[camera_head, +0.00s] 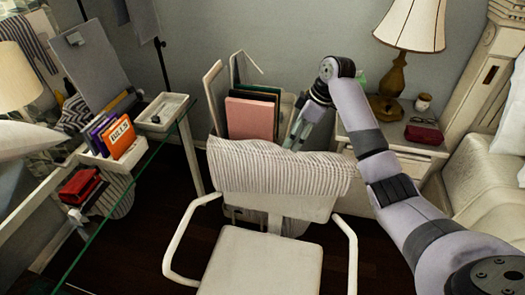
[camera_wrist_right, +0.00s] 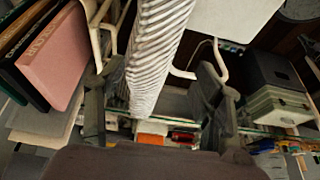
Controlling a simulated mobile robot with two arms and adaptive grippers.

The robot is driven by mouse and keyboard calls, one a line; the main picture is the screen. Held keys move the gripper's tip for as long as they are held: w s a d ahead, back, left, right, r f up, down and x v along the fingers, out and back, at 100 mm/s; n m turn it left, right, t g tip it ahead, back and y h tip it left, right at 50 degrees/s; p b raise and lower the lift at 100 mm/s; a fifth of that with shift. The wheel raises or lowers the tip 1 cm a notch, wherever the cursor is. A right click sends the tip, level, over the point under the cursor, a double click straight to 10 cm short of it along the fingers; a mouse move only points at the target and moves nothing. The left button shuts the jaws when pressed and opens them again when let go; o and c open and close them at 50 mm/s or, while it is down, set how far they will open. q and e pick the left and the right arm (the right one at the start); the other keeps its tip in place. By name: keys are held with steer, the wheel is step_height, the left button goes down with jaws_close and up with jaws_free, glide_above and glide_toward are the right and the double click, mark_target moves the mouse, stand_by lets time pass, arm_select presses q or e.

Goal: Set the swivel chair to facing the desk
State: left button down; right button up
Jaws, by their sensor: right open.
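The swivel chair (camera_head: 265,262) stands in the middle of the head view, with a white seat, two armrests and a striped cloth (camera_head: 275,168) draped over its backrest. Its seat points toward me, and the glass-edged desk (camera_head: 130,185) is on the left. My right gripper (camera_head: 300,134) is behind the backrest near its top right, pointing down. In the right wrist view its open fingers (camera_wrist_right: 160,82) stand on either side of the striped backrest (camera_wrist_right: 160,40), apart from each other. Whether they touch the cloth cannot be told. My left gripper is not in view.
A holder with upright folders and a pink book (camera_head: 250,118) stands behind the chair. A nightstand (camera_head: 395,140) with a lamp (camera_head: 412,30) is at the right, beside the bed (camera_head: 480,170). Bookends, a tray (camera_head: 165,112) and red items (camera_head: 80,187) are at the desk. Dark floor shows between desk and chair.

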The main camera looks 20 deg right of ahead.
mark_target(278, 157)
steer(key=shift+w+a+f, duration=0.2)
steer(key=shift+a+f, duration=0.15)
steer(key=shift+f, duration=0.15)
steer(key=p+x, duration=0.1)
steer(key=x, duration=0.3)
steer(key=shift+w, duration=0.1)
steer(key=x, duration=0.7)
steer(key=shift+w, duration=0.15)
steer(key=shift+x, duration=1.2)
steer(key=shift+w+a+f, duration=0.15)
steer(key=shift+w+f, duration=0.1)
steer(key=shift+f, duration=0.2)
steer(key=c, duration=0.7)
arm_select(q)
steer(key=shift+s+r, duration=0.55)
arm_select(e)
jaws_close()
